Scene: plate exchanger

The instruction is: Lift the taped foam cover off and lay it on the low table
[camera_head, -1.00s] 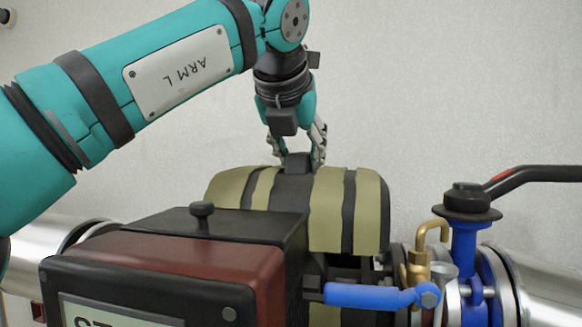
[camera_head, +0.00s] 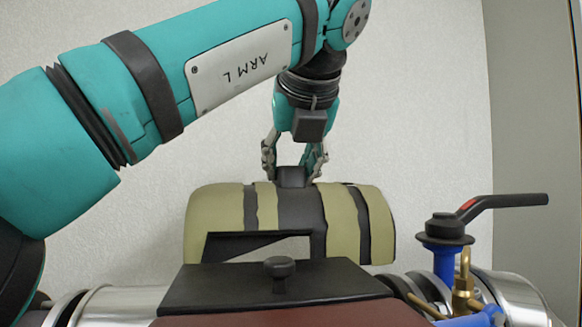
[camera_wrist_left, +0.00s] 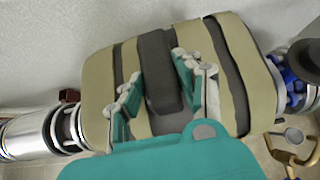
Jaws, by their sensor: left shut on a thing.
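The taped foam cover (camera_head: 340,215) is a curved tan shell with dark tape bands, in the middle of the head view behind a box. My left gripper (camera_head: 291,177) is above it, its fingers shut on the dark grip (camera_head: 291,178) on top. The cover hangs raised, roughly level; pale wall shows through an opening beneath its left part. In the left wrist view the cover (camera_wrist_left: 236,75) fills the middle, with a finger on each side of the grip (camera_wrist_left: 157,72). The low table and my right gripper are not in view.
A dark box with a black lid and knob (camera_head: 279,268) stands in front of the cover. At right are a blue valve with a black and red lever (camera_head: 500,203) and brass fittings (camera_head: 463,285). Metal pipes run to both sides. Wall above is clear.

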